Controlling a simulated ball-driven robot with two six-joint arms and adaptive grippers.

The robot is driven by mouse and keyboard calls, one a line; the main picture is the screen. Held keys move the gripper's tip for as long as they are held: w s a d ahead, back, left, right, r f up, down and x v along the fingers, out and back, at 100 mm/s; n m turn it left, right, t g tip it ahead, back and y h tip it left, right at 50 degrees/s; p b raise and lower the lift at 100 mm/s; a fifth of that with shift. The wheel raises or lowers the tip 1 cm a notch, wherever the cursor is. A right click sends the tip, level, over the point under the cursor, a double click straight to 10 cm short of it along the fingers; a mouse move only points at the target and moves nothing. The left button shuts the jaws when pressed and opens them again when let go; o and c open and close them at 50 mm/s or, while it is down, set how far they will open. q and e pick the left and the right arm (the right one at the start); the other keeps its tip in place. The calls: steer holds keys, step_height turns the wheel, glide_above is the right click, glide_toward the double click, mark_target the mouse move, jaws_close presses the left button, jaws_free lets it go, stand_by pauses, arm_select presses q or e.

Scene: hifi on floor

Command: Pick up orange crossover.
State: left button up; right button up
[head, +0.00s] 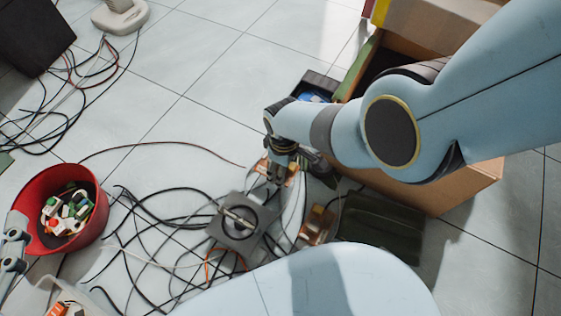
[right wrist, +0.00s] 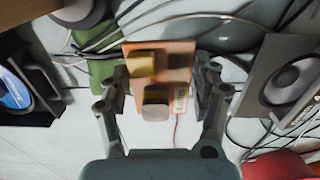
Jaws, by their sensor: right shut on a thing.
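The orange crossover, a flat orange board with blocky parts on it, lies between the fingers of my right gripper (right wrist: 160,90) in the right wrist view, where the board (right wrist: 180,63) shows clearly. In the head view my right gripper (head: 277,178) points down at the floor, and a bit of the orange board (head: 262,167) shows beside its fingers. The gripper is shut on the board; the arm and fingers hide part of it. Grey jointed parts of my left gripper (head: 14,243) show at the left edge of the head view, with the fingertips unclear.
A grey square speaker driver (head: 240,222) lies among tangled black cables. Another orange-brown board (head: 317,226) and a dark green piece (head: 380,225) lie to the right. A cardboard box (head: 465,187) stands behind my right arm. A red bucket (head: 97,222) holds small parts. Upper-middle floor is mostly clear.

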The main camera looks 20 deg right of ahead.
arm_select(q)
steer(key=s+a+f+g+y+p, duration=0.1)
steer(key=s+f+g+p, duration=0.2)
steer(key=s+f+g, duration=0.3)
arm_select(e)
steer(key=shift+s+d+r, duration=0.2)
steer(key=shift+s+r, duration=0.4)
steer(key=shift+s+d+r, duration=0.15)
steer(key=shift+s+r, duration=0.4)
steer(key=shift+r, duration=0.05)
arm_select(q)
step_height(320, 180, up, 7)
steer(key=s+n+g+p, duration=0.1)
steer(key=s+g+p, duration=0.1)
steer(key=g+p, duration=0.3)
steer(key=shift+a+f+g, duration=0.15)
steer(key=shift+a+g, duration=0.1)
steer(key=shift+g, duration=0.75)
arm_select(e)
steer(key=s+d+r, duration=0.1)
steer(key=s+r, duration=0.2)
steer(key=s, duration=0.4)
steer(key=shift+d+r, duration=0.25)
steer(key=shift+d, duration=0.1)
